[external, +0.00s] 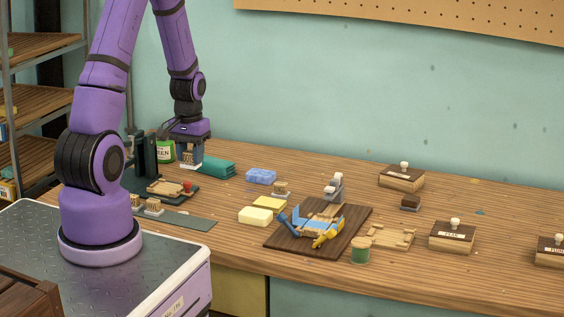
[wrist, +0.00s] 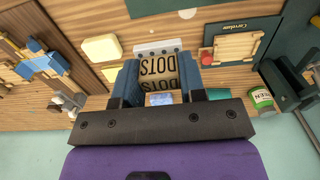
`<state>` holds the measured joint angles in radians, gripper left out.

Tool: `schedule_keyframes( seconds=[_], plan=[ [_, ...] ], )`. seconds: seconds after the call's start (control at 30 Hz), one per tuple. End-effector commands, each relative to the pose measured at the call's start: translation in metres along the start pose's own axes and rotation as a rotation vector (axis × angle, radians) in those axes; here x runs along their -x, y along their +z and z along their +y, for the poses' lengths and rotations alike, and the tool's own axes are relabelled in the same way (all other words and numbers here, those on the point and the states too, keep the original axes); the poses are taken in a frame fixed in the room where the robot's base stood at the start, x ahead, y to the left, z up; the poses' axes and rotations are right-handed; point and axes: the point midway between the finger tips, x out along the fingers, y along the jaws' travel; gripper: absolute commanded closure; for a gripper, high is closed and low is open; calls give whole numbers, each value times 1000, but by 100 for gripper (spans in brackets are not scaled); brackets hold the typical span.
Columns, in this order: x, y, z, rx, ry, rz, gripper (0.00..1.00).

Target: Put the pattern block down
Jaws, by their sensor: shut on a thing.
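My gripper (external: 190,155) is shut on the pattern block (external: 191,165), holding it above the left part of the table. In the wrist view the wooden block (wrist: 159,68) sits between the two blue fingers of my gripper (wrist: 160,80). It is lettered "DOTS" and has a pale grey plate with small holes at its far end. Two similar blocks (external: 153,206) stand at the left end of a dark green mat (external: 185,220), in front of my gripper. The mat's edge also shows at the top of the wrist view (wrist: 170,8).
A dark board with a wooden frame (wrist: 232,48) and red knob lies close by. A green can (wrist: 261,99) and teal block (external: 213,168) are near my gripper. Yellow bars (external: 255,216), a blue bar (external: 261,176) and a brown board (external: 285,241) lie rightward. The mat's right part is bare.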

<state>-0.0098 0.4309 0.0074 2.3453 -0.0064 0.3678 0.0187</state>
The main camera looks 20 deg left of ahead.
Motion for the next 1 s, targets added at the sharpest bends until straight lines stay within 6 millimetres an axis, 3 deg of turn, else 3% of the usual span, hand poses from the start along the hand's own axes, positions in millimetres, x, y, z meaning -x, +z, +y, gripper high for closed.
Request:
schedule_keyframes(
  seconds=[0.3,0.53,1.0],
  plan=[
    [-1,-10,84,-7,-2,-2,85],
    [-2,-7,149,-5,-4,-4,85],
    [-2,33,282,-5,-6,-2,85]
  ],
)
